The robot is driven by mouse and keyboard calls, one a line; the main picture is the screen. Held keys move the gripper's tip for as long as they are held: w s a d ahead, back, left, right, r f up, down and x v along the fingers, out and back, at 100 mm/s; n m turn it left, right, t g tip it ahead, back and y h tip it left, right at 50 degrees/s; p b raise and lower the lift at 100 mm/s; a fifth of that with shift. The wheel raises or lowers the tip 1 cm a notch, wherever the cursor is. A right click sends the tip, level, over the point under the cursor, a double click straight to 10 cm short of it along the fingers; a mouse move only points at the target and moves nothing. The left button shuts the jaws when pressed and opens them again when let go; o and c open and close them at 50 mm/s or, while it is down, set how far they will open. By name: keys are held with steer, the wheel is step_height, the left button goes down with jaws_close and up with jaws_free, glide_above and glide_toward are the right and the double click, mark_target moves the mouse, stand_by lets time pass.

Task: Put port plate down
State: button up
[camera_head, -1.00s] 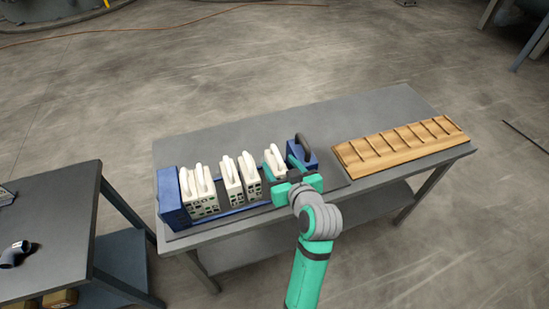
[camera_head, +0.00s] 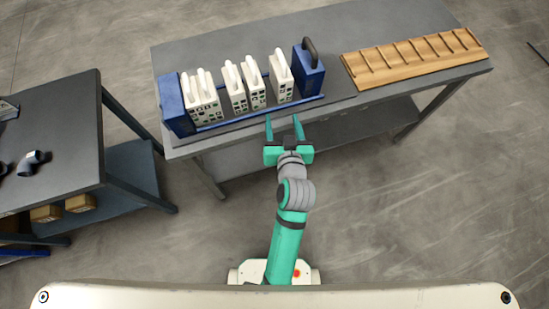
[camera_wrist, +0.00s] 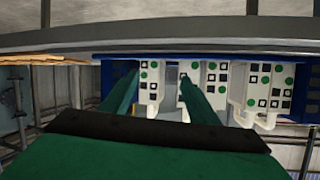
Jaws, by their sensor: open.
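Several white port plates with handles stand upright on the rails of the blue filter press. The rightmost white plate (camera_head: 281,77) stands apart from the other plates, close to the blue end block with a black handle (camera_head: 309,75). My gripper (camera_head: 283,121) is open and empty, in front of the table's near edge and apart from the plates. In the wrist view, which looks upside down, my open fingers (camera_wrist: 155,92) point toward the press.
A slotted wooden rack (camera_head: 415,56) lies empty on the right of the grey table (camera_head: 215,50). Another table (camera_head: 60,110) with dark pipe elbows (camera_head: 35,160) stands at the left. The floor in front of the press table is clear around my arm.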

steer(key=s+f+m+h, duration=0.1)
steer(key=s+f, duration=0.1)
steer(key=s, duration=0.6)
steer(key=s+f+h, duration=0.1)
steer(key=s+f, duration=0.2)
steer(key=s, duration=0.5)
steer(key=s+a+r, duration=0.1)
steer(key=s+r, duration=0.1)
steer(key=s, duration=0.4)
steer(key=s+a+r+n+t, duration=0.1)
steer(key=s+r, duration=0.1)
steer(key=s, duration=0.4)
steer(key=shift+s+a+r+t+y, duration=0.15)
steer(key=shift+s+r+t+y, duration=0.1)
steer(key=shift+s+t+y, duration=0.1)
